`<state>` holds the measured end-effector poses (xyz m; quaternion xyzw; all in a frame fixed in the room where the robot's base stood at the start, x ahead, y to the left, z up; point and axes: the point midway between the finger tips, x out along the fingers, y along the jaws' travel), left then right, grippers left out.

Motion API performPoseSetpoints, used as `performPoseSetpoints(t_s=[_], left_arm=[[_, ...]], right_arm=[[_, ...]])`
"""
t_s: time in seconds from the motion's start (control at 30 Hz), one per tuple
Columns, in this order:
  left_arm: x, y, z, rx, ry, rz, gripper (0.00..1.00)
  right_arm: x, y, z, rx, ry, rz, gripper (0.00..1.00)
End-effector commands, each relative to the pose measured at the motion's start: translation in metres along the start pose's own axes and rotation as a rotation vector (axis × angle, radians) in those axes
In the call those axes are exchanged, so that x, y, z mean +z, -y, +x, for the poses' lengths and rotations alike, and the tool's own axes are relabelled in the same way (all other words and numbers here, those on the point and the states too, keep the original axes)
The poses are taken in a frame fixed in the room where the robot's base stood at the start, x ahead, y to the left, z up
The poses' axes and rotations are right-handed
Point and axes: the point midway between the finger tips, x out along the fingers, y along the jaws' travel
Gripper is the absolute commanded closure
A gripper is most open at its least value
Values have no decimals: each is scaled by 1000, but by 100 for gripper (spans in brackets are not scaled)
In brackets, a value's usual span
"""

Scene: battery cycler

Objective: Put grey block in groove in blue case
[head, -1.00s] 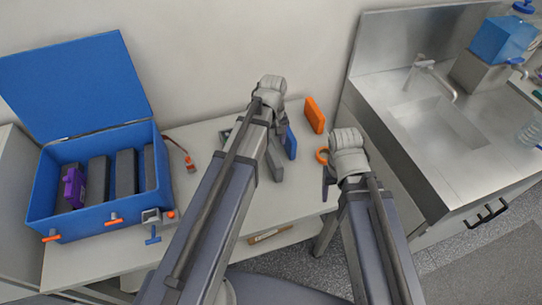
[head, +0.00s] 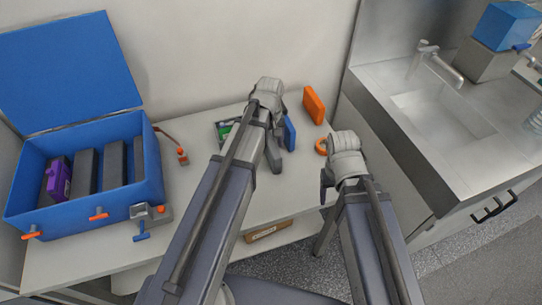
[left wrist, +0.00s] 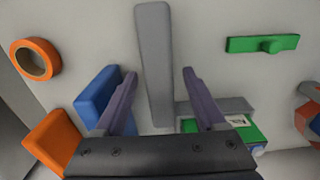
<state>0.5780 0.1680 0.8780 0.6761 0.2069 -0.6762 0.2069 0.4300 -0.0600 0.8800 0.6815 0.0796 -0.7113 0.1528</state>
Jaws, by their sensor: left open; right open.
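The blue case (head: 70,217) stands open at the left in the head view, its lid raised behind it. Several dark grey blocks stand upright inside with gaps between them, and a purple piece (head: 57,178) is at the left end. My right gripper (head: 326,184) is open and empty near the table's right edge.
A blue block (head: 290,134), orange block (head: 313,106) and orange ring (head: 321,146) lie right of the grey block. A green T-shaped piece (left wrist: 263,45) and a grey-green item (left wrist: 222,126) lie on its other side. A sink counter (head: 400,150) stands at the right.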

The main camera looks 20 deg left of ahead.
Motion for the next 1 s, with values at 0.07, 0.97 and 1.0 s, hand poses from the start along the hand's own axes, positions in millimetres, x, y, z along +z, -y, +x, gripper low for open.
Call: performPoseSetpoints(t_s=[0.07, 0.97, 1.0], left_arm=[[0, 0, 8, 0, 0, 0, 28], [0, 0, 6, 0, 0, 0, 100], [0, 0, 6, 0, 0, 0, 100]], right_arm=[[0, 1, 8, 0, 0, 0, 35], [0, 0, 6, 0, 0, 0, 35], [0, 0, 6, 0, 0, 0, 35]])
